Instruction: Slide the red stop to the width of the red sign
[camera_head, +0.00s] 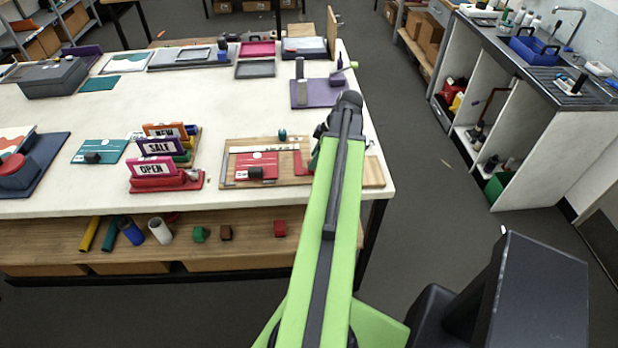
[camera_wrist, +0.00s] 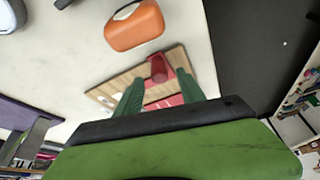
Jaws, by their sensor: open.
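A wooden board (camera_head: 232,179) lies near the front right of the white table. On it is a red sheet (camera_head: 256,160) with white marks, perhaps the red sign, with a small black piece on it. A red block (camera_head: 299,163), likely the red stop, sits to the right of the sheet. My gripper (camera_wrist: 158,78) hangs over the board; its green fingers are apart. In the wrist view a raised red piece (camera_wrist: 158,67), likely part of the stop, shows between and beyond the fingers. Contact cannot be told. In the head view my arm hides part of the board.
A sign rack (camera_head: 166,184) with NEW, SALE and OPEN signs stands left of the board. A purple mat (camera_head: 322,92) with a grey device lies behind. An orange rounded object (camera_wrist: 133,25) shows in the wrist view. The table's right edge is close.

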